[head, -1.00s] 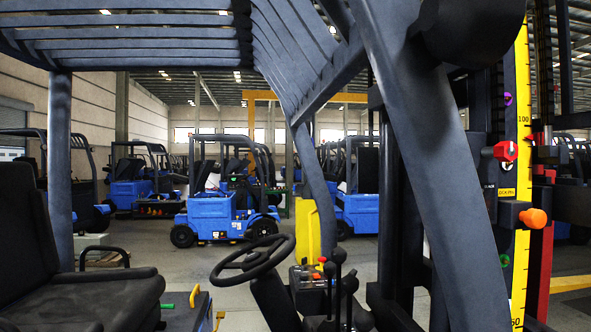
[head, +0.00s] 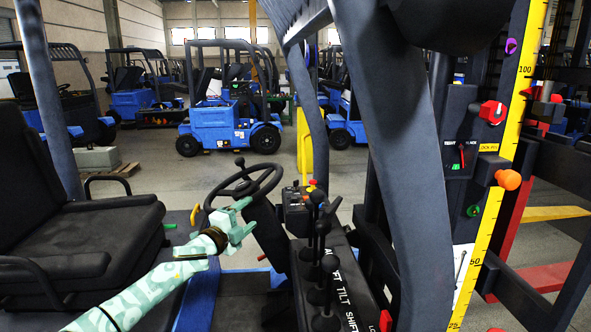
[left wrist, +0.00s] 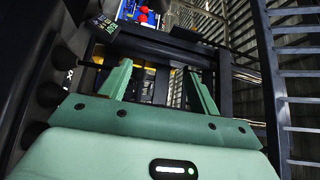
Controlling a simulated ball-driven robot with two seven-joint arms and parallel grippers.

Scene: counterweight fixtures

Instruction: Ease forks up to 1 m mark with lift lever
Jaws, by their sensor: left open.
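Black-knobbed levers (head: 317,197) stand in a row on the console right of the steering wheel. Labels beside them read TILT and SHIFT, with another partly legible; I cannot tell surely which knob is the lift lever. My left gripper (head: 243,219) is open and empty beside the steering wheel, left of the levers and apart from them. In the left wrist view its two green fingers (left wrist: 160,78) are spread with nothing between them. The yellow height scale (head: 500,150) shows 100, 50 and 25. An orange knob (head: 508,179) sits between 50 and 100. The forks are not clearly visible. My right gripper is out of view.
The steering wheel (head: 262,181) is close to my left gripper. A black seat (head: 95,225) stands at left. A thick dark post (head: 395,130) runs down between levers and mast. A red knob (head: 492,112) is on the mast. Blue forklifts (head: 225,125) stand behind.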

